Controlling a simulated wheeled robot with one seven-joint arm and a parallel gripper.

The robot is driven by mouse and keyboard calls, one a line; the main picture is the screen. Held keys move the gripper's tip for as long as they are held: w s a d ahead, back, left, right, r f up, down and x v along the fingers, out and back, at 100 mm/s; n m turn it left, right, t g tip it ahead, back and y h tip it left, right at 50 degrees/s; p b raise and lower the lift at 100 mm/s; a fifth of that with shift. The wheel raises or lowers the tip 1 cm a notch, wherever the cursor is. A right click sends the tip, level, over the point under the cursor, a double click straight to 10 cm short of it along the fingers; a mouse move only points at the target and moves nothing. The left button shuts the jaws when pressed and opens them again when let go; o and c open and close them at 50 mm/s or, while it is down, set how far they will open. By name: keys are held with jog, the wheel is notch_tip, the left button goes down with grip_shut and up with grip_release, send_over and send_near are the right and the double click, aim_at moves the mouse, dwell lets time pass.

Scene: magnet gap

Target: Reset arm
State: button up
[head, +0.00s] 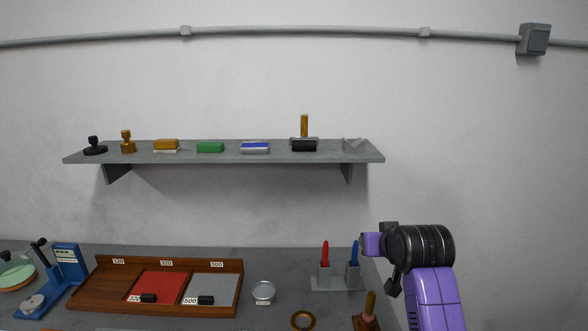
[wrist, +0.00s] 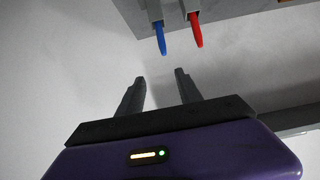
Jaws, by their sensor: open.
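My gripper (wrist: 161,78) shows in the wrist view with its two fingers spread apart and nothing between them. In the head view my purple and black arm stands at the right, beside the right end of the workbench (head: 290,258); the fingers cannot be made out there. A red pen (head: 325,252) and a blue pen (head: 354,251) stand upright in a grey holder (head: 337,283) just left of my arm. The blue pen (wrist: 160,38) and the red pen (wrist: 196,30) also show in the wrist view, beyond the fingertips and apart from them.
A brass ring (head: 303,321) and a wooden-handled tool (head: 369,307) are near the front. A grey wall shelf (head: 225,158) holds several small items.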

jog(key=s+f+t, duration=0.3)
jog(key=s+f, duration=0.1)
jog(key=s, duration=0.6)
jog(key=s+f+t, duration=0.3)
jog(key=s+f, duration=0.1)
jog(key=s, duration=0.5)
jog(key=s+f+g, duration=0.2)
jog(key=s, duration=3.7)
jog(key=shift+s+f, duration=0.2)
jog(key=shift+f, duration=0.2)
